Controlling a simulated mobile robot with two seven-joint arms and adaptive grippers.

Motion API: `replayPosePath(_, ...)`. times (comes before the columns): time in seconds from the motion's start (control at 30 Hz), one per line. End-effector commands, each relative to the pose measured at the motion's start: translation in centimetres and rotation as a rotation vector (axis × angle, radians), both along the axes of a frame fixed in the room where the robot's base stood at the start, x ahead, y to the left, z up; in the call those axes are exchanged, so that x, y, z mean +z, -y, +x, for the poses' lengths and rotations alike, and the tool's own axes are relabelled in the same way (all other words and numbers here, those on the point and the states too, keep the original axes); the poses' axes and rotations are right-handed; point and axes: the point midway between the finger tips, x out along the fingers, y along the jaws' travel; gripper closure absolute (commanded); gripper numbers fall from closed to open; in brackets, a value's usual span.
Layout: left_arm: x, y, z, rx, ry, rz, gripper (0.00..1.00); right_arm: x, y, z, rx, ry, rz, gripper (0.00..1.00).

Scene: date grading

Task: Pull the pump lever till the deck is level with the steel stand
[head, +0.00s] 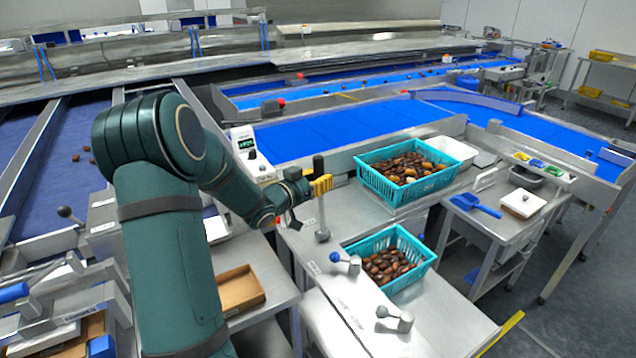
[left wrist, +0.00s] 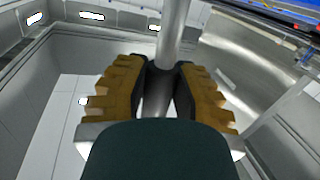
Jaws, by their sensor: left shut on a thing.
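The pump lever (head: 322,215) is a steel rod with a black grip on top. It stands nearly upright at the left edge of the steel surfaces. In the left wrist view the steel rod (left wrist: 170,45) passes between the ribbed yellow fingers (left wrist: 160,88). A steel surface (head: 445,318), seemingly the deck, lies around a teal crate of dates (head: 422,262). Another steel surface (head: 362,218) bears a second teal crate; I cannot tell which is the stand or their height difference. My right gripper is out of view.
The second date crate (head: 372,180) stands behind the first. Two small clamp-like handles, one with a blue knob (head: 334,257) and one lower down (head: 394,318), sit near the lever. A side table at right holds a blue scoop (head: 474,205). Blue conveyors (head: 330,135) run behind.

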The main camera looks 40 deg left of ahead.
Motion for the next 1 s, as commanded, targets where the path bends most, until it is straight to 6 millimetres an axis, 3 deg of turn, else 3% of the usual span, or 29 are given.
replayPosePath(0.23, -0.7, -0.1, -0.4, 0.007, -0.012, 0.008, 1.00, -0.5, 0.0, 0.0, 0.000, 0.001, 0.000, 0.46)
replayPosePath(0.6, -1.0, 2.6, -1.1, 0.007, 0.032, 0.159, 1.00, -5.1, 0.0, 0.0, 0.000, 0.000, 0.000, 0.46)
replayPosePath(1.0, -0.6, 3.0, -1.2, 0.008, 0.036, 0.185, 1.00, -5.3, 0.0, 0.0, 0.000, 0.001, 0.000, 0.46)
